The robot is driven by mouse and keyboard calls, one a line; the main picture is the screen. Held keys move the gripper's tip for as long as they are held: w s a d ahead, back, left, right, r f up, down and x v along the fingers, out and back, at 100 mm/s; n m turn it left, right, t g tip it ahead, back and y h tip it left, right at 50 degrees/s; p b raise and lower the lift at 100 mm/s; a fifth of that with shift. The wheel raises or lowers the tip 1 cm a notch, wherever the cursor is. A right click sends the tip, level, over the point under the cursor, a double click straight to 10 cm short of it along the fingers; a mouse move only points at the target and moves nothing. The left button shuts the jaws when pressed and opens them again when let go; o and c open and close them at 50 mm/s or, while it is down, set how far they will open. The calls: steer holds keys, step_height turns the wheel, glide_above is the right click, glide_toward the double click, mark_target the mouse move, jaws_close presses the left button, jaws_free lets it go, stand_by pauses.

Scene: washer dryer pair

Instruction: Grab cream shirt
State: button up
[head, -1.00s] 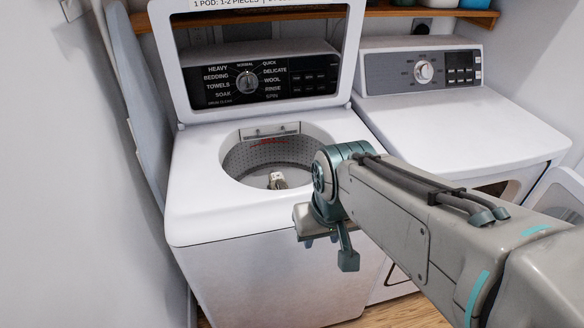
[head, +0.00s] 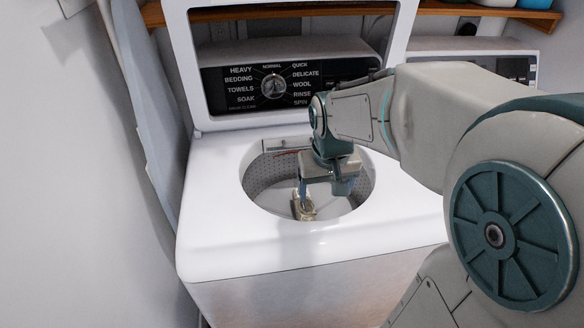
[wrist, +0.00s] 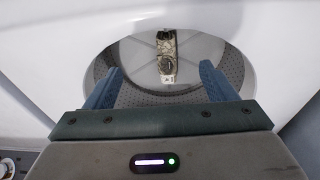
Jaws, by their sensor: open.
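A small cream and dark patterned cloth (head: 304,205), which looks like the cream shirt, lies at the bottom of the washer drum (head: 272,180). The wrist view shows it as a narrow folded strip (wrist: 166,55) on the drum floor, beyond the fingertips. My gripper (head: 325,194) points down over the drum opening. In the wrist view its two blue fingers (wrist: 158,82) are wide apart with nothing between them. The cloth lies ahead of the gap, near its middle. The gripper hides part of the drum in the head view.
The washer's lid (head: 290,110) stands open behind the drum. The washer's white top (head: 225,225) surrounds the round opening. The dryer (head: 480,50) stands to the right, largely hidden by my arm. An ironing board (head: 140,85) leans at the left wall.

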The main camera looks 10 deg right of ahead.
steer(key=w+f, duration=0.5)
steer(key=w, duration=0.4)
steer(key=g, duration=0.2)
glide_toward(305, 204)
step_height(305, 204, down, 8)
steer(key=shift+d+r, duration=0.1)
steer(key=shift+d+f+p, duration=0.1)
steer(key=shift+f+p, duration=0.3)
steer(key=shift+f, duration=2.6)
steer(key=c, duration=1.2)
